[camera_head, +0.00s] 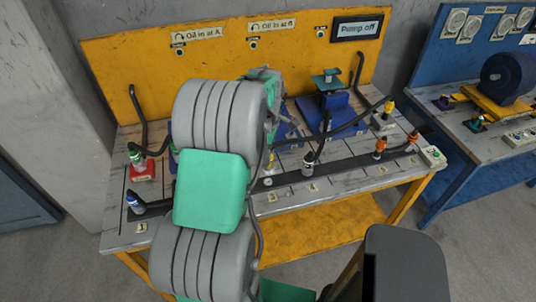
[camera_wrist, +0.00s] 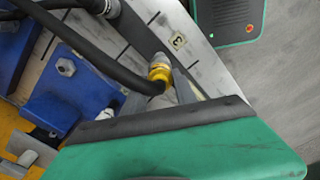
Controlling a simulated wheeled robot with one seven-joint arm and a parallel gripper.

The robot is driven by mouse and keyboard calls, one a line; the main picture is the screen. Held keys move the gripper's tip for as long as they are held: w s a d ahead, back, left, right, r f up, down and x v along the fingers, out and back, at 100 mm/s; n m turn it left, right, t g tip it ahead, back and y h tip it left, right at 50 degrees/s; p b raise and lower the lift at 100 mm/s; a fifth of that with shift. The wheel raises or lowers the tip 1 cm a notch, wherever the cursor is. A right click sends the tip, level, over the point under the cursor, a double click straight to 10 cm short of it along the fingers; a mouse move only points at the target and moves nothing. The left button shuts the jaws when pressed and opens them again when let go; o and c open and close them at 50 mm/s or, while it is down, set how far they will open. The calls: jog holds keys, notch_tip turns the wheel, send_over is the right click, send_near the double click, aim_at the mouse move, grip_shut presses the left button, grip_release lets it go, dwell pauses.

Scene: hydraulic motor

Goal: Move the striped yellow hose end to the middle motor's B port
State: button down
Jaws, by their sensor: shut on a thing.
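In the wrist view the yellow hose end (camera_wrist: 159,71) sits between the grey fingers of my gripper (camera_wrist: 180,86), which is shut on it. Its dark hose curves away to the upper left. Beside it, to the left, is a blue motor (camera_wrist: 100,95) with a hex fitting; it seems to be the middle one. I cannot tell which port is B. Part of the middle blue motor (camera_head: 288,122) shows right of my arm.
A grey-capped hose end (camera_head: 308,160) stands close by to the right. Another yellow-topped hose end (camera_head: 387,107) stands at the back right. Orange hose ends (camera_head: 380,147) stand at the front right. Red-based (camera_head: 143,170) and blue (camera_head: 136,204) hose ends stand at left. The yellow panel (camera_head: 130,60) rises behind.

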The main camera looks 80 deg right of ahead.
jog(key=shift+r+p, duration=1.9)
jog(key=shift+r, duration=1.65)
